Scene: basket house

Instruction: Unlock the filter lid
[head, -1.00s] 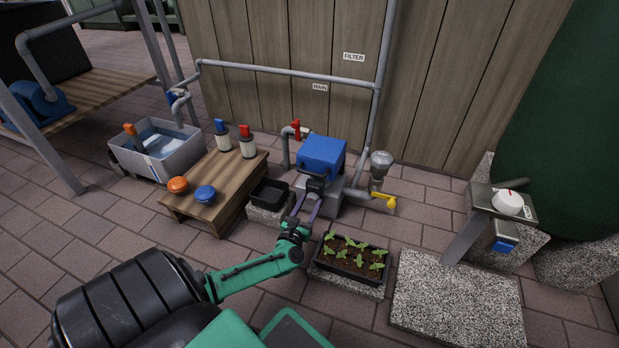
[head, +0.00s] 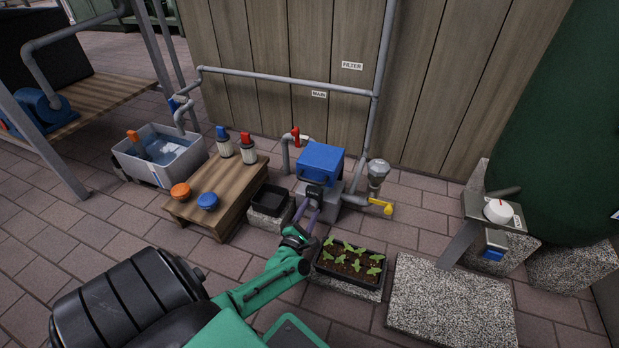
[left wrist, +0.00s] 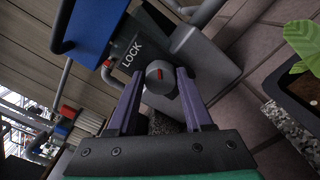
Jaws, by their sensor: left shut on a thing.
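The filter is a grey housing (head: 333,205) with a blue lid (head: 320,160) on top, standing near the wooden wall. In the left wrist view, a round grey knob (left wrist: 160,75) with a red mark sits on its front, beside the word LOCK. My left gripper (head: 309,200) is at the front of the filter. In the left wrist view its purple fingers (left wrist: 157,84) stand on either side of the knob and are shut on it. The blue lid (left wrist: 92,25) is down on the housing. My right gripper is not in view.
A black tray (head: 271,199) and a wooden table (head: 225,195) with caps and cartridges are left of the filter. A seedling planter (head: 349,263) stands close on the right of my left arm. A red valve handle (head: 296,135) and a yellow handle (head: 381,206) flank the filter.

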